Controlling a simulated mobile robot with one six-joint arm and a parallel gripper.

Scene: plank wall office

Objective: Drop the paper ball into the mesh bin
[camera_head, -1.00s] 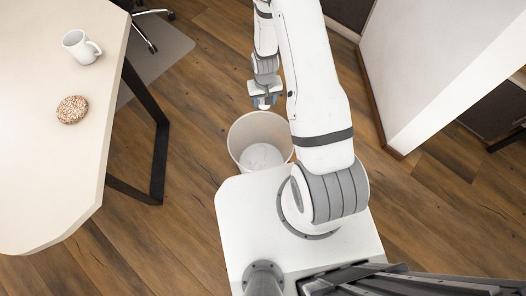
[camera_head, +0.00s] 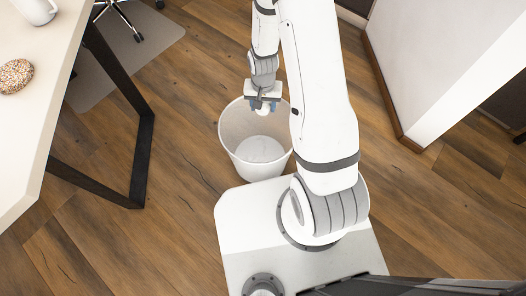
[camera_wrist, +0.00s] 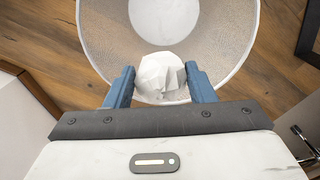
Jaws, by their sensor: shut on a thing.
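The paper ball (camera_wrist: 161,78) is white and crumpled, held between the blue fingers of my gripper (camera_wrist: 160,86) in the wrist view. In the head view the ball (camera_head: 263,110) shows small and white below my gripper (camera_head: 262,106). The mesh bin (camera_head: 228,135) is a pale round bin on the floor in front of my base. Its inside shows a whitish bottom, and I see nothing else in it. In the wrist view the bin (camera_wrist: 103,40) lies below and beyond the ball, which overlaps its near rim. My gripper is over the bin's far part in the head view.
A white partition (camera_head: 425,60) stands at right. A chair base (camera_head: 122,18) is on a floor mat at the back. Wood floor lies open around the bin.

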